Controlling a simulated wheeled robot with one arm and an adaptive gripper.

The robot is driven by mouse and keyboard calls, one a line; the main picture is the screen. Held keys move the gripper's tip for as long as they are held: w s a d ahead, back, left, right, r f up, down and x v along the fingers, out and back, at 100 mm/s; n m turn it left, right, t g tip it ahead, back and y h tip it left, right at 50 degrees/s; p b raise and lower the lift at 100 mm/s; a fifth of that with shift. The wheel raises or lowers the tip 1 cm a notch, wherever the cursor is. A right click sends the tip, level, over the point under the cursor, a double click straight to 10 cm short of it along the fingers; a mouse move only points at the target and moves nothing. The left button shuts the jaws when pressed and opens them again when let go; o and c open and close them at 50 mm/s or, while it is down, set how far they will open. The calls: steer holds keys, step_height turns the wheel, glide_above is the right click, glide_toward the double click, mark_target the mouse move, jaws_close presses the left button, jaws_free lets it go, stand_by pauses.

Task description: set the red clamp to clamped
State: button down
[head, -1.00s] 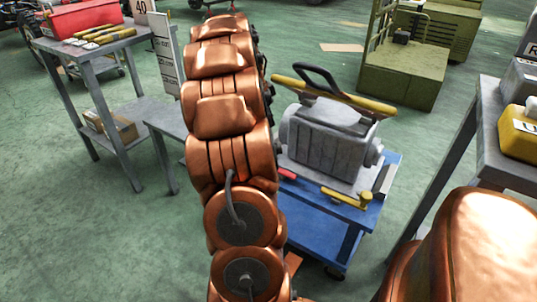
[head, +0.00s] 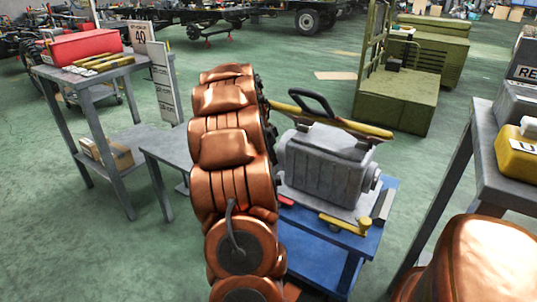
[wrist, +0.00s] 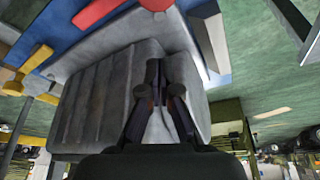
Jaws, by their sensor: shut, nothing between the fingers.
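The red clamp (head: 286,202) shows only as a small red piece on the blue trolley (head: 305,242), at the left front of the grey gearbox (head: 325,165). My arm hides part of that area. In the wrist view a red bar (wrist: 98,11) lies at the top edge, on the blue surface beside the gearbox; it appears to be the clamp's handle. Whether it is clamped I cannot tell. My gripper (wrist: 157,80) is shut and empty, in front of the gearbox's grey casing and apart from the red bar. In the head view my arm hides the gripper.
A yellow clamp handle (head: 345,224) is at the trolley's front right; it also shows in the wrist view (wrist: 35,60). A yellow beam with a black handle (head: 312,102) lies above the gearbox. Grey tables (head: 88,90) stand left, another (head: 505,165) right.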

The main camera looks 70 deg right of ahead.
steer(key=b+x, duration=0.1)
steer(key=x, duration=0.3)
steer(key=shift+w+a+f, duration=0.1)
steer(key=shift+a+f, duration=0.05)
steer(key=shift+f, duration=0.1)
steer(key=shift+w+a+b, duration=0.4)
steer(key=shift+w+a, duration=0.35)
steer(key=shift+a, duration=0.25)
steer(key=shift+w+a+r, duration=0.15)
steer(key=shift+w+a, duration=0.2)
steer(key=shift+a, duration=0.05)
